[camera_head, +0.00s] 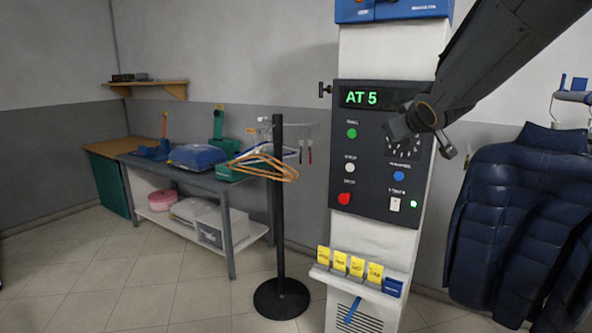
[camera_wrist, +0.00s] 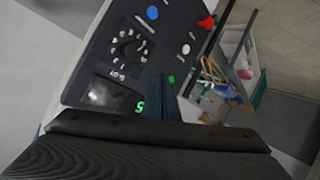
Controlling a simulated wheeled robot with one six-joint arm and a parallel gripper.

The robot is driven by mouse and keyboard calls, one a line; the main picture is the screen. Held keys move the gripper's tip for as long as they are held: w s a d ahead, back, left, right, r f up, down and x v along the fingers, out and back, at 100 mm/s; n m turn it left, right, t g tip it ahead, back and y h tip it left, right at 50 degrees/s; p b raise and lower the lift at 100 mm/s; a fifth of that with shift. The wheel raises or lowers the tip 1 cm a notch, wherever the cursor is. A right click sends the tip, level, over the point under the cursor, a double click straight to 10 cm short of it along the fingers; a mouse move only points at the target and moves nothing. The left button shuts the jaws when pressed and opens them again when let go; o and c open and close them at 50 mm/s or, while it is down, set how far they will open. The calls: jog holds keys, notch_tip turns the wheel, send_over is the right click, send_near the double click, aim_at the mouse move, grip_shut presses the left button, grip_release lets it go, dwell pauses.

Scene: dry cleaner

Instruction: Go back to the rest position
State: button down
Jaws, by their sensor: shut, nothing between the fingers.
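My gripper (camera_wrist: 165,80) is shut and empty, its dark fingers showing in front of the control panel in the wrist view. In the head view my arm comes down from the upper right, and its end (camera_head: 428,115) covers part of the panel's right side. The dark control panel (camera_head: 372,190) has a lit display (camera_head: 361,97) reading "AT 5". It carries a green button (camera_head: 352,133), a white button (camera_head: 350,167), a red button (camera_head: 344,199), a blue button (camera_head: 398,176) and a partly hidden dial (camera_head: 403,150). I cannot tell whether the fingers touch the panel.
A rack of yellow tags (camera_head: 340,262) sits below the panel. A black post (camera_head: 280,220) with hangers (camera_head: 262,168) stands to the left. Behind it is a grey table (camera_head: 190,175) with folded clothes. A dark blue puffer jacket (camera_head: 515,220) hangs at right.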

jog(key=s+a+f+m+g+b, duration=0.1)
jog(key=s+f+g, duration=0.3)
jog(key=s+f, duration=0.6)
jog(key=s+a+f+m+g, duration=0.1)
jog(key=s+a+f+g, duration=0.2)
jog(key=s+f, duration=0.7)
jog(key=s+a+f+m+g+b, duration=0.1)
jog(key=s+f+g, duration=0.3)
jog(key=s+f, duration=0.7)
jog(key=shift+a+f+m+g+y+b, duration=0.3)
jog(key=shift+a+f+m, duration=0.1)
jog(key=shift+a+f, duration=0.55)
jog(key=shift+s, duration=0.15)
